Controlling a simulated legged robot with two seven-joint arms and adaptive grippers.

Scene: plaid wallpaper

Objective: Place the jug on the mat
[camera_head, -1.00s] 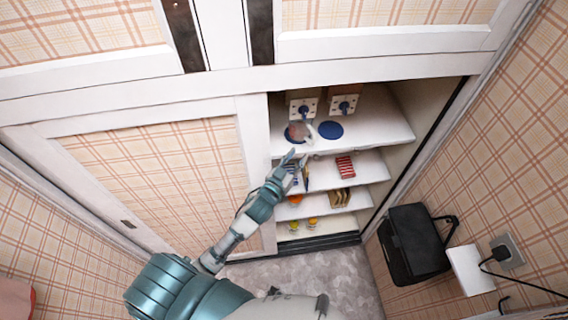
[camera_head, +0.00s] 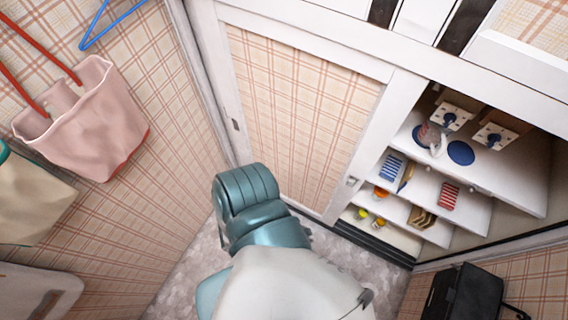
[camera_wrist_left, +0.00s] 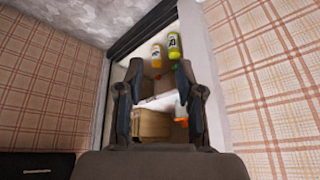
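The jug (camera_head: 431,138) is small and pinkish with a pale handle. In the head view it stands upright on the top shelf of the open cupboard, over a round blue mat (camera_head: 417,131) that it partly covers. A second round blue mat (camera_head: 461,152) lies bare to its right. My left gripper (camera_wrist_left: 160,70) shows in the left wrist view with its fingers spread and nothing held between them. It points toward the lower shelves, where bottles show beyond the fingers. In the head view the left gripper is hidden. My right gripper is in no view.
Two boxes with blue knobs (camera_head: 451,116) stand behind the mats. Lower shelves (camera_head: 403,214) hold packets, bottles and brown items. A closed sliding panel (camera_head: 300,110) is left of the opening. A pink bag (camera_head: 90,125) hangs at left; a black case (camera_head: 465,295) is at lower right.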

